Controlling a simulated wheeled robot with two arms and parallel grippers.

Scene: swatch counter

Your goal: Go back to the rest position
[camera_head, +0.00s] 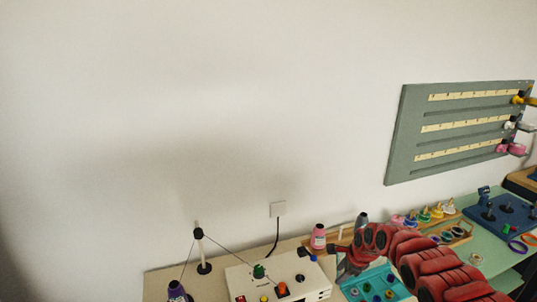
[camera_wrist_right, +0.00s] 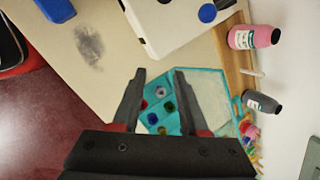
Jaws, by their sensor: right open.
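My right arm, red, reaches in from the lower right in the head view. Its gripper (camera_head: 347,264) is over the counter beside a teal tray (camera_head: 350,279). In the right wrist view the right gripper (camera_wrist_right: 160,73) has its two dark fingers apart, with nothing between them. The teal tray (camera_wrist_right: 211,92), with several coloured round pieces in it, lies beyond the fingers. Part of the tray is hidden by the gripper and arm. My left gripper is in neither view.
A white box with coloured knobs (camera_head: 248,278), a pink bottle (camera_head: 318,236) and a dark bottle (camera_head: 362,220) stand near the gripper. A thin post (camera_head: 200,246) rises at left. A grey rail board (camera_head: 415,150) hangs on the wall at right. A blue board (camera_head: 511,214) lies right.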

